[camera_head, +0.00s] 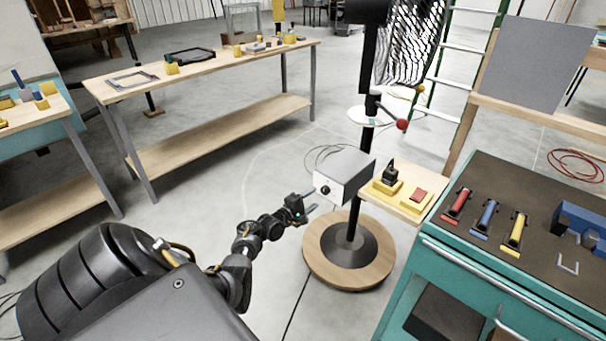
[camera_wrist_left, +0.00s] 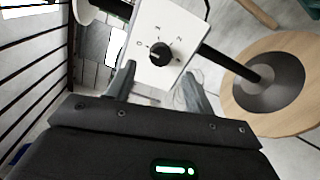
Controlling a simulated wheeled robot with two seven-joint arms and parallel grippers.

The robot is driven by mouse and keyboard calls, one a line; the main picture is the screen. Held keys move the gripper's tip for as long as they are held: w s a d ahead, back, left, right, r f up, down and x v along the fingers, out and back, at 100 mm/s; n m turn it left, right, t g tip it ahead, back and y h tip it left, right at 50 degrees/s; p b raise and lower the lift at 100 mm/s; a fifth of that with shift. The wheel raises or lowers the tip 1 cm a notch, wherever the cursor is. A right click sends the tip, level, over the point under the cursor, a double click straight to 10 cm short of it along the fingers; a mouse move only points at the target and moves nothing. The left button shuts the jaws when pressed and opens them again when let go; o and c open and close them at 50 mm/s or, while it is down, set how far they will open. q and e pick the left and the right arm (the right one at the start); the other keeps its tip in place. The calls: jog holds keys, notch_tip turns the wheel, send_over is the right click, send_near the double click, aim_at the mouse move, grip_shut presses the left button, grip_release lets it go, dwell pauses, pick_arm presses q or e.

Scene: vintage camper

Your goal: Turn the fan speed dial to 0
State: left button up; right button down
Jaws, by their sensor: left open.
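The fan speed dial (camera_wrist_left: 160,53) is a round black knob on the white face of a box, with small marks around it. I cannot tell surely which mark it points to. In the head view the dial (camera_head: 325,189) sits on the face of the grey-white control box (camera_head: 350,172) on the fan's pole. My left gripper (camera_head: 311,201) is open in front of that face. In the left wrist view its fingers (camera_wrist_left: 159,72) are spread below the dial, one to each side, with nothing between them. I cannot tell contact. My right gripper is not in view.
The fan's dark pole (camera_head: 367,150) rises from a round wooden base (camera_head: 318,262). A small wooden shelf with a yellow block and red switch (camera_head: 418,195) is close right of the box. A teal tool bench (camera_head: 400,290) stands at the right.

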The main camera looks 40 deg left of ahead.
pick_arm(q)
jog(key=s, duration=0.5)
jog(key=shift+s+r+p, duration=0.15)
jog(key=shift+s+p, duration=0.2)
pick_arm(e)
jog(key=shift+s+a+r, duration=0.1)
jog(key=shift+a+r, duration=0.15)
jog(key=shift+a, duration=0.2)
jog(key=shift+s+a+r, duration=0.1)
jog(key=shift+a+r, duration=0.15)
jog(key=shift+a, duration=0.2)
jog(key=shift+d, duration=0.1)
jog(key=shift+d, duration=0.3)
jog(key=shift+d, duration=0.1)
